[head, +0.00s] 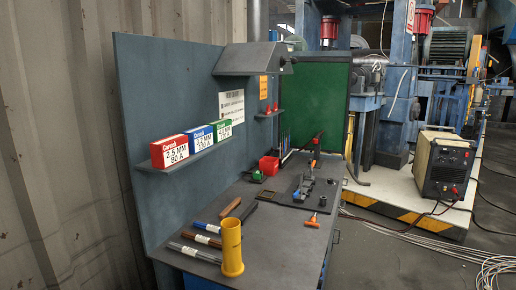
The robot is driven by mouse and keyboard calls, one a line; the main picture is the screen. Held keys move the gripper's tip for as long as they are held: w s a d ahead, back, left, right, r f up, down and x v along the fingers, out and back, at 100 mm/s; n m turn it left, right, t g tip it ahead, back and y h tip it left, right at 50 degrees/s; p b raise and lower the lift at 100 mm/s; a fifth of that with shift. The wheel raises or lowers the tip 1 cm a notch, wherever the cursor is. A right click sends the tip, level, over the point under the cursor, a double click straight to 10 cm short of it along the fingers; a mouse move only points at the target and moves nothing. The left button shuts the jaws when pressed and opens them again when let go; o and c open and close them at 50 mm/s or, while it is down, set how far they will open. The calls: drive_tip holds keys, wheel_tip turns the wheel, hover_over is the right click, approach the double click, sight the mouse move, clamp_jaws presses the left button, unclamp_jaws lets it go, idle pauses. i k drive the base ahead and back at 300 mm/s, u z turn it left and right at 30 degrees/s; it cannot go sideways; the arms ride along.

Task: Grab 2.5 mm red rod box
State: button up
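The red rod box (170,151), with a white front marked "2.5 MM 80 A", stands at the left end of a small wall shelf (155,169). To its right on the same shelf stand a blue box (199,145) and a green box (224,133), both with white labelled fronts. The red box is upright and nothing covers its front. My gripper is not in view, and no part of my arm shows near the shelf.
Below the shelf is a workbench (235,200) with a yellow cylinder (232,248), several rods or tools, and a red bin (269,165). A slanted hood (248,57) juts out above. Cables (470,262) lie on the floor at right, near a welding machine (444,165).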

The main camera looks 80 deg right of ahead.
sight(166, 153)
drive_tip(key=z, duration=1.35)
drive_tip(key=i, duration=0.95)
drive_tip(key=u, duration=0.4)
